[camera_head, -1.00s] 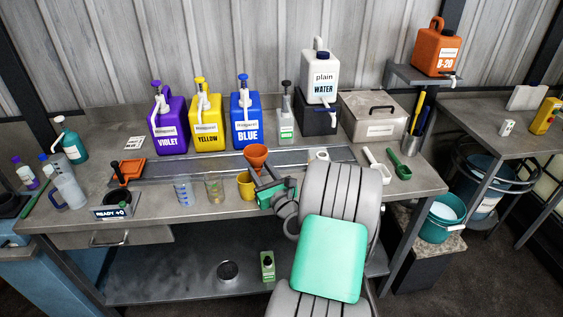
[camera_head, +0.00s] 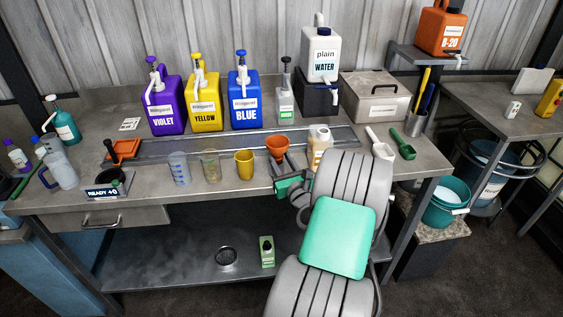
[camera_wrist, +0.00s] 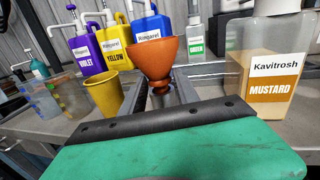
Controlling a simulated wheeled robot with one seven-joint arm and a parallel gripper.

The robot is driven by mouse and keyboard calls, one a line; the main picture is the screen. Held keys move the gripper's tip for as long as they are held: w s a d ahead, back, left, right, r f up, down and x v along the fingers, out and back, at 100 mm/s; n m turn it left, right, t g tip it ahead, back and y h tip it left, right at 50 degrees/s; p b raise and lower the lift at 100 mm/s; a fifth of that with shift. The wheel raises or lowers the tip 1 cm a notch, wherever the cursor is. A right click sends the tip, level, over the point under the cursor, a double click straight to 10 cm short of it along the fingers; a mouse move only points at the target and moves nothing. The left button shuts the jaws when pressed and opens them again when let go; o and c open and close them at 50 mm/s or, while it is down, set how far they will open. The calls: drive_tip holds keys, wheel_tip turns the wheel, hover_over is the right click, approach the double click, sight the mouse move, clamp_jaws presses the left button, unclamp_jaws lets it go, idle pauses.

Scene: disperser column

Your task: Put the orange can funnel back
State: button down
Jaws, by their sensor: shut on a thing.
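The orange funnel (camera_head: 277,146) is upright, its wide mouth up, above the front part of the bench. It also shows in the wrist view (camera_wrist: 156,56), in the middle. My gripper (camera_head: 281,162) is shut on the funnel's lower part; in the wrist view its fingers (camera_wrist: 161,95) are around the narrow stem. The funnel's lower tip is hidden by the fingers and the green hand cover, so I cannot tell whether it touches anything.
A yellow cup (camera_head: 244,163) stands just left of the funnel, with two clear beakers farther left. A mustard bottle (camera_wrist: 264,84) stands close on the right, partly behind my arm in the head view. Violet, yellow and blue pump jugs (camera_head: 244,102) stand behind. A metal strip (camera_head: 220,145) runs between.

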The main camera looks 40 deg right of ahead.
drive_tip(key=shift+f+b, duration=0.4)
drive_tip(key=shift+f, duration=0.2)
idle(0.3)
